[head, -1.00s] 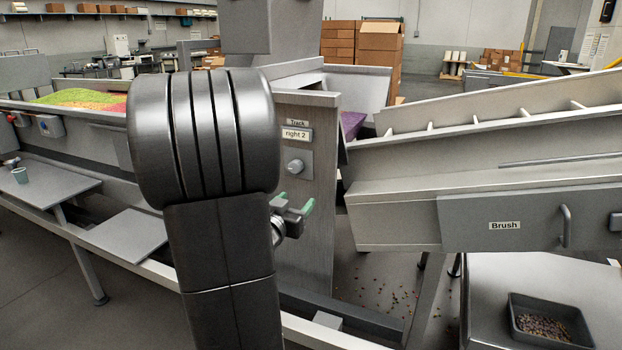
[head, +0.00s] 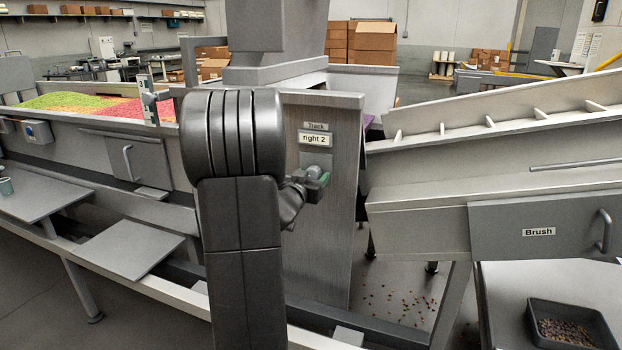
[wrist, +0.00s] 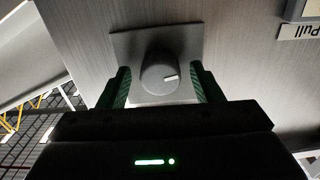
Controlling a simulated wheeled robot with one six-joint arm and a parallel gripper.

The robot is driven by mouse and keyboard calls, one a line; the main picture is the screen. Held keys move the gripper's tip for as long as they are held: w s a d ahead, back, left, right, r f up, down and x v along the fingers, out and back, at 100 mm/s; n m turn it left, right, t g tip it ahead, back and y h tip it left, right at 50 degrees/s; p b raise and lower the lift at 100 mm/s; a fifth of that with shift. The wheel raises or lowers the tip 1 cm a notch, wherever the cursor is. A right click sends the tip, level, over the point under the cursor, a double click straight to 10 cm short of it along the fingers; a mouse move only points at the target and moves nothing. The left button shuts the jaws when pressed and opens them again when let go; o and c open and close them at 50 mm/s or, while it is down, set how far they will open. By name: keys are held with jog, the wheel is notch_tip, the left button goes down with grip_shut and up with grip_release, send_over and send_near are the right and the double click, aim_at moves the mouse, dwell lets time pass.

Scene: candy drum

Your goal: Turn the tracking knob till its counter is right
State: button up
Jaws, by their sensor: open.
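The tracking knob (wrist: 159,74) is a round grey knob with a white mark, on a square plate on the upright panel (head: 335,240). In the wrist view it sits between my two open green-padded fingers, with a gap on each side. In the head view my gripper (head: 318,178) is in front of the plate and hides the knob. The counter (head: 314,139) above it, under the "Track" label (head: 316,126), reads "right 2".
A "Brush" drawer (head: 540,232) and a sloping chute are to the right. A dark tray of candy (head: 570,325) stands at the lower right. Loose candies lie on the floor. A "Pull" label (wrist: 297,32) shows at the upper right of the wrist view.

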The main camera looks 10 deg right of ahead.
jog(key=c, duration=1)
jog(key=shift+m, duration=0.3)
jog(key=m+b, duration=0.2)
jog(key=m, duration=0.2)
jog(key=shift+f, duration=0.1)
jog(key=m+b, duration=0.2)
jog(key=m, duration=0.3)
jog(key=shift+b, duration=0.3)
jog(key=m+b, duration=0.3)
jog(key=m, duration=0.4)
jog(key=shift+b, duration=0.4)
jog(key=m+b, duration=0.3)
jog(key=m, duration=0.3)
jog(key=shift+m, duration=0.3)
